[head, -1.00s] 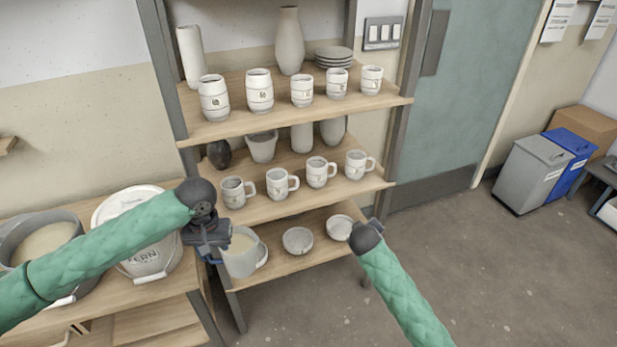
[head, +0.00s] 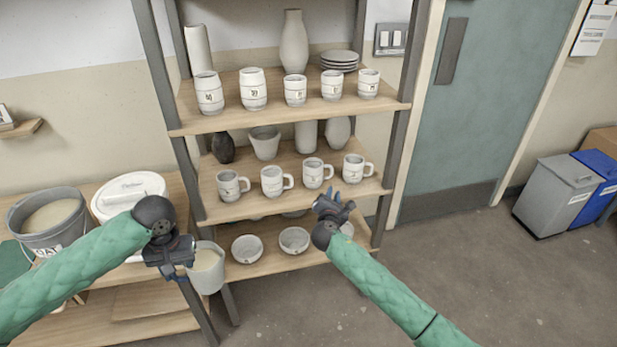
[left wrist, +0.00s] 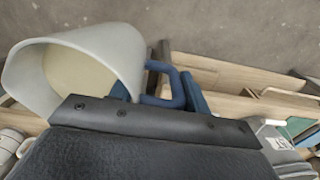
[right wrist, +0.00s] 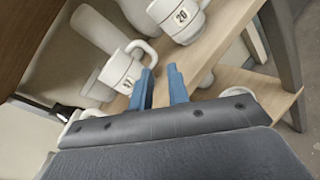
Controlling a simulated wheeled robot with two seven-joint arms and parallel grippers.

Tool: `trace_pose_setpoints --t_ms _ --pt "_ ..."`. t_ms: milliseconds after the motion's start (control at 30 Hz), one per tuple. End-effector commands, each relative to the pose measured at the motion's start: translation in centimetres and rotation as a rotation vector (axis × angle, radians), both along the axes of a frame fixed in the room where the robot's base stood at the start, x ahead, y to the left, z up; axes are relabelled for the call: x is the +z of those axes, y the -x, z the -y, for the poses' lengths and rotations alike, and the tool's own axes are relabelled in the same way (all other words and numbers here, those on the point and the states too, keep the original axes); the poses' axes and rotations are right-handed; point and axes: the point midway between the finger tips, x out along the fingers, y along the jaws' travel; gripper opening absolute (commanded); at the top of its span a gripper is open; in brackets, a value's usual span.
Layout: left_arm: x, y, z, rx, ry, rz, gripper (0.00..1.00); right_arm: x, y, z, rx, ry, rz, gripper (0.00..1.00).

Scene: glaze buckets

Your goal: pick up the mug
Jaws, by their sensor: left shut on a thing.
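Several white mugs with handles stand in a row on the middle shelf; the rightmost two are one mug (head: 315,174) and another mug (head: 355,168). My right gripper (head: 337,205) is in front of and below these two, open and empty. In the right wrist view my blue fingers (right wrist: 160,82) stand apart, with a mug (right wrist: 121,71) just beyond them and a mug marked 20 (right wrist: 179,20) further off. My left gripper (head: 178,268) is shut on the handle of a grey pitcher (head: 208,272), whose cream-coloured contents (left wrist: 78,70) show in the left wrist view.
Mugs without handles (head: 254,90) and stacked plates (head: 339,58) stand on the top shelf. Bowls (head: 294,240) are on the low shelf (head: 262,267). A bucket (head: 50,220) and a white lidded tub (head: 125,195) stand on the left bench. Open floor (head: 450,290) lies at the right.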

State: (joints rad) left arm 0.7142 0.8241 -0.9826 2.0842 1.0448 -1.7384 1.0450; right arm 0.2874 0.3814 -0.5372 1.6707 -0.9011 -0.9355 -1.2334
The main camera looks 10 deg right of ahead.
Motion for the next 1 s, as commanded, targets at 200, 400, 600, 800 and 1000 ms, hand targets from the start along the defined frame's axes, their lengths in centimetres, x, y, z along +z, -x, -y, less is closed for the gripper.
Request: trace_pose_setpoints --t_ms 200,400,600,800,1000 --pt "0.1 0.0 0.0 0.0 0.001 0.002 0.0 1.0 -0.3 -0.5 0.041 0.288 -0.047 0.17" --pt "0.1 0.0 0.0 0.0 0.001 0.001 0.0 1.2 -0.4 -0.8 0.064 0.465 -0.098 0.17" --pt "0.1 0.0 0.0 0.0 0.001 0.001 0.0 1.2 -0.5 -0.9 0.07 0.548 -0.128 0.17" --pt "0.4 0.0 0.0 0.0 0.001 0.001 0.0 1.3 -1.9 -0.4 0.068 0.565 -0.135 0.17" --pt "0.8 0.0 0.0 0.0 0.001 0.001 0.0 1.3 -4.5 0.5 0.068 0.564 -0.135 0.17"
